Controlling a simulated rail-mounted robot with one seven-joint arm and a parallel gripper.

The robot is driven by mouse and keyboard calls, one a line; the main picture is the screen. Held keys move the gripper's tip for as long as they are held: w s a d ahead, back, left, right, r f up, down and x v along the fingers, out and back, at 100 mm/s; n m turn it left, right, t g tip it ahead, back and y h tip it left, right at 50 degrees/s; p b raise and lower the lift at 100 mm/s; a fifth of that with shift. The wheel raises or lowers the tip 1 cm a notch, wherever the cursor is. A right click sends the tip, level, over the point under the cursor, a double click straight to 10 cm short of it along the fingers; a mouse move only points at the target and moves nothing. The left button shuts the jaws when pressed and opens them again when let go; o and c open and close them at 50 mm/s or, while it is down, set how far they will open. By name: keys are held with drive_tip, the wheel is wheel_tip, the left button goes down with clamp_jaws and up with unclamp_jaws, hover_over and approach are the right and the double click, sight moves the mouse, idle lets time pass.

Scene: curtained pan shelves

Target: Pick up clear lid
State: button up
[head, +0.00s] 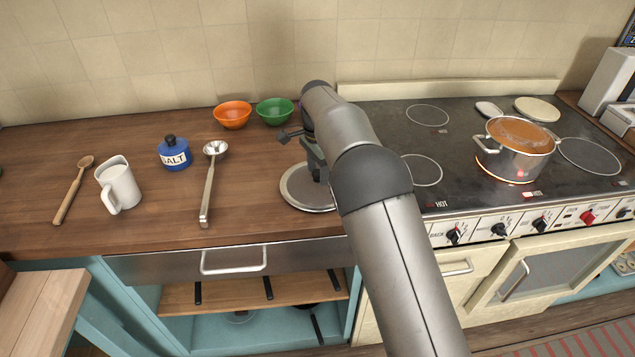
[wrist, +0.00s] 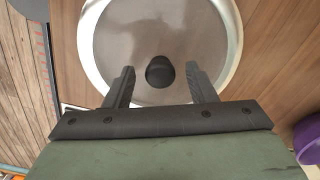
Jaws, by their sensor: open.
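The clear lid (head: 297,188) lies flat on the wooden counter, just left of the stove, partly hidden by my arm in the head view. In the wrist view the lid (wrist: 125,40) shows a pale metal rim and a round black knob (wrist: 160,72) at its middle. My gripper (wrist: 160,80) is open above the lid, with one finger on each side of the knob as seen from the wrist. I cannot tell whether the fingers are at the knob's height. In the head view my gripper (head: 318,172) is over the lid and mostly hidden by my arm.
A ladle (head: 208,185), blue salt jar (head: 174,153), white mug (head: 118,186) and wooden spoon (head: 74,190) lie to the left. Orange (head: 233,115) and green (head: 275,111) bowls stand behind. A pot (head: 515,150) sits on a glowing burner at right.

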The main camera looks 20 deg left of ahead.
clamp_jaws()
drive_tip(key=shift+r, duration=0.1)
